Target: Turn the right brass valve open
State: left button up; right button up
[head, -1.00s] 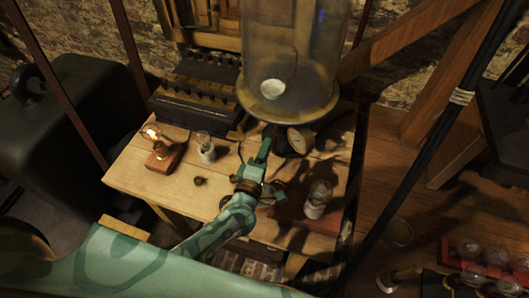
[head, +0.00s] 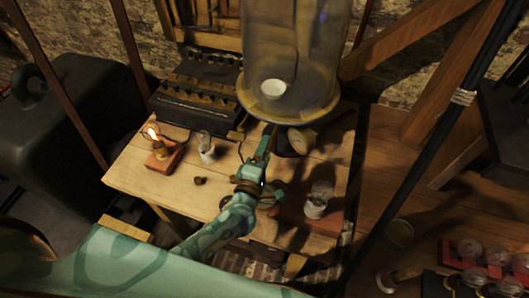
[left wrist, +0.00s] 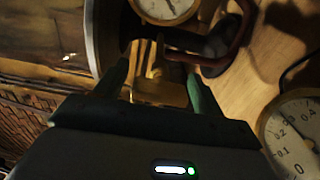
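In the left wrist view, a brass valve part (left wrist: 160,90) lies between and beyond the fingers of my left gripper (left wrist: 158,78). The fingers stand apart, and I cannot tell whether they touch the brass. Whether this is the right valve is not clear. In the head view my left gripper (head: 266,142) is at the foot of the large glass bell jar (head: 290,60), beside a round gauge (head: 301,140). It hides the valve there. My right gripper is not in view.
In the left wrist view, one dial (left wrist: 165,8) is above the fingers and another (left wrist: 294,138) is at lower right. On the wooden table (head: 135,175) stand a lit bulb (head: 152,135), a small glass jar (head: 206,147) and another jar (head: 318,198). A dark rack (head: 195,100) stands behind.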

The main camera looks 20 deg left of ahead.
pick_arm(q)
jog(key=s, duration=1.6)
jog(key=shift+s+a, duration=0.15)
jog(key=shift+a, duration=0.1)
